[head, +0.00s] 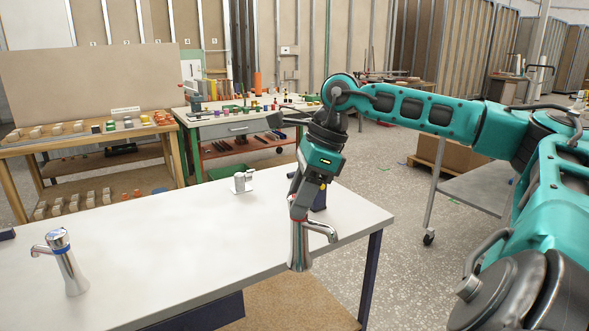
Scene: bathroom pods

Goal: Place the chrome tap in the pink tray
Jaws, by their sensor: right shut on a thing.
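My right gripper (303,203) is shut on a chrome tap (299,250), which hangs upright below it with its spout toward the right. The tap has a red ring near its top and overlaps the front edge of the white table; I cannot tell its height above the top. A second chrome tap (68,270) with a blue ring stands at the left of the table. A smaller chrome tap (240,183) lies or stands near the back edge. I see no pink tray in this view. My left gripper is not in view.
The white table (180,240) is mostly bare in the middle. Workbenches with small parts (95,130) stand behind. A grey cart (475,190) stands at the right on speckled floor.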

